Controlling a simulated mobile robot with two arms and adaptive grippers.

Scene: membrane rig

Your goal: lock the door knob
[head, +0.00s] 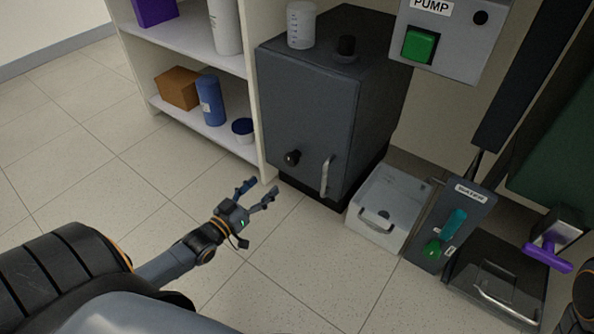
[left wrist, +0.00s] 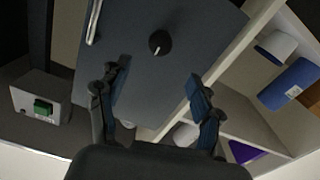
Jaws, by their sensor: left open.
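A dark grey cabinet (head: 365,70) stands on the floor, its door (head: 306,112) closed. A round black door knob (head: 292,157) sits low on the door's left side, and a pale vertical handle (head: 326,177) is to its right. In the left wrist view the knob (left wrist: 159,42) shows a light pointer mark, and the handle (left wrist: 94,22) is at upper left. My left gripper (head: 262,187) is open and empty, below and left of the knob in the head view. In the left wrist view the knob lies ahead, between its spread fingers (left wrist: 157,84), not touched. My right gripper is not seen.
A white shelf unit (head: 252,95) adjoins the cabinet's left side, holding a brown box (head: 178,88) and a blue can (head: 210,100). A white drawer box (head: 391,207) and a panel with teal and green controls (head: 470,210) are at right. Floor at left is clear.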

